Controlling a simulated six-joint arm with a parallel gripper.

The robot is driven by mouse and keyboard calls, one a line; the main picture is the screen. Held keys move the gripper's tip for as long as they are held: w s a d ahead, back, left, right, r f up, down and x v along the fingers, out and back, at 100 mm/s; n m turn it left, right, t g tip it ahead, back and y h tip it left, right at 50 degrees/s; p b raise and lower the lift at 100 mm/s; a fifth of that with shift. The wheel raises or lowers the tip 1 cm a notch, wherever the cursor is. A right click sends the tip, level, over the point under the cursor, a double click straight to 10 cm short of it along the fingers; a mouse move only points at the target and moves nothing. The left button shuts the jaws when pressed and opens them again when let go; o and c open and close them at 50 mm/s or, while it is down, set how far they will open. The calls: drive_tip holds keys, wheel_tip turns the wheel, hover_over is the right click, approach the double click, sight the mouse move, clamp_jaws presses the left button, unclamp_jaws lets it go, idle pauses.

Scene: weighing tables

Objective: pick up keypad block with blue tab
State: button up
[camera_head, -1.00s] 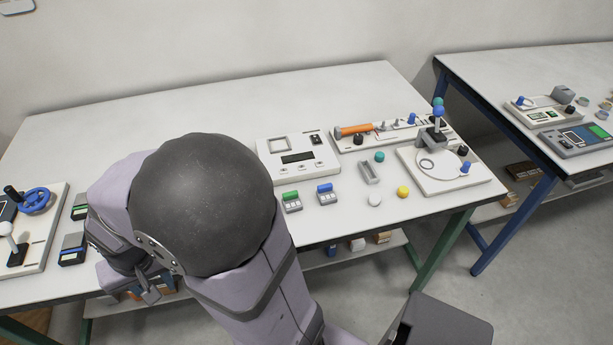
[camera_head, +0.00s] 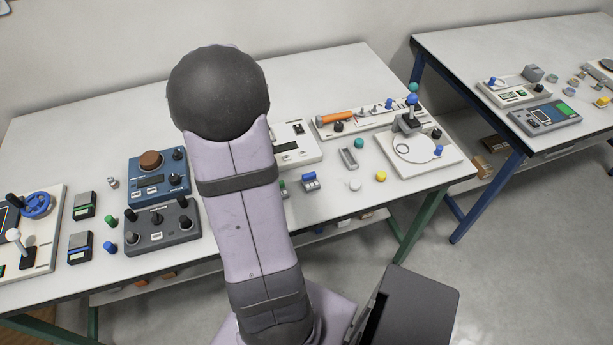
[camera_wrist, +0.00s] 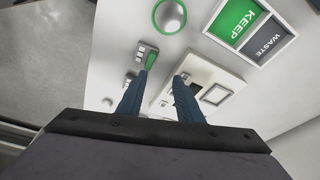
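The keypad block with the blue tab (camera_head: 310,181) stands on the white table, just right of my arm in the head view. A similar block with a green tab (camera_head: 283,188) is beside it, partly hidden by my arm. In the wrist view the green-tabbed keypad block (camera_wrist: 142,52) lies ahead of the left fingertip. A small part of another block (camera_wrist: 130,77) shows by the left finger; I cannot tell its tab colour. My gripper (camera_wrist: 159,76) is open, with nothing between its fingers. In the head view it is hidden behind my arm.
A white panel with a display (camera_head: 294,143) stands behind the blocks. A metal channel (camera_head: 348,158), white disc (camera_head: 353,184) and yellow disc (camera_head: 380,175) are to the right. Green KEEP (camera_wrist: 237,20) and grey WASTE (camera_wrist: 270,42) areas show in the wrist view, near a green ring (camera_wrist: 156,15).

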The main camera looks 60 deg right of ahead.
sight(309, 174)
drive_tip(key=s+d+m+g, duration=0.1)
drive_tip(key=s+d+m, duration=0.2)
drive_tip(key=s+d, duration=0.3)
drive_tip(key=shift+s+a+p+x, duration=0.2)
drive_tip(key=shift+p+x, duration=0.3)
drive_tip(key=shift+x, duration=0.7)
drive_tip(key=shift+s+a+p+x, duration=0.2)
drive_tip(key=shift+p+x, duration=0.35)
drive_tip(key=shift+x, duration=0.65)
drive_tip(key=shift+s+a+p+x, duration=0.15)
drive_tip(key=shift+p+x, duration=0.35)
drive_tip(key=shift+x, duration=0.75)
drive_tip(key=shift+a, duration=0.1)
drive_tip(key=shift+c, duration=0.6)
clamp_jaws()
